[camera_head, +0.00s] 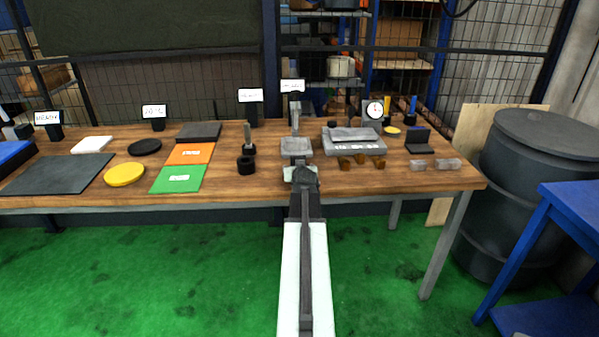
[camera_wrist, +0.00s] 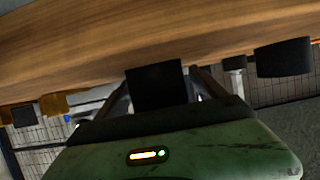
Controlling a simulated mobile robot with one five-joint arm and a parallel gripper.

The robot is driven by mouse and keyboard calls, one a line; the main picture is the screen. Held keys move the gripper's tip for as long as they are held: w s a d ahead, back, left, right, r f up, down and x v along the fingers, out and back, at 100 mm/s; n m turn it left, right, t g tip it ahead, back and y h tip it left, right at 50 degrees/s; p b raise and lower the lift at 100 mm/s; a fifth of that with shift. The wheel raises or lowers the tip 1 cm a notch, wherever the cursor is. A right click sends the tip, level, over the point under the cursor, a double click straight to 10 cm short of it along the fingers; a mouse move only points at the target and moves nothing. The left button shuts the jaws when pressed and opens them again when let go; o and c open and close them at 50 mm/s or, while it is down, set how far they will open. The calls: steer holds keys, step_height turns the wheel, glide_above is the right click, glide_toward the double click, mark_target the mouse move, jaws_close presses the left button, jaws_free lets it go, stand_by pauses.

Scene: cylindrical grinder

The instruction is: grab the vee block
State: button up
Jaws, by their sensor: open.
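In the wrist view, a plain dark block (camera_wrist: 155,84) stands on the wooden surface between the two fingers of my gripper (camera_wrist: 160,79). It looks like the vee block, but its groove is not visible. The fingers are apart on either side of it; I cannot tell whether they touch it. In the head view, my gripper (camera_head: 302,175) is at the front edge of the table, in front of a grey block-like stand (camera_head: 296,147). The arm and gripper hide the dark block there.
On the wooden table (camera_head: 225,185), a black cylindrical part (camera_head: 246,165) is left of my gripper. Small brown pieces (camera_head: 361,160) and a grey plate (camera_head: 352,148) are to its right. A dark drum (camera_head: 520,190) stands beyond the table's right end.

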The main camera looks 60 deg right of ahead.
jaws_close()
steer(key=shift+r, duration=0.1)
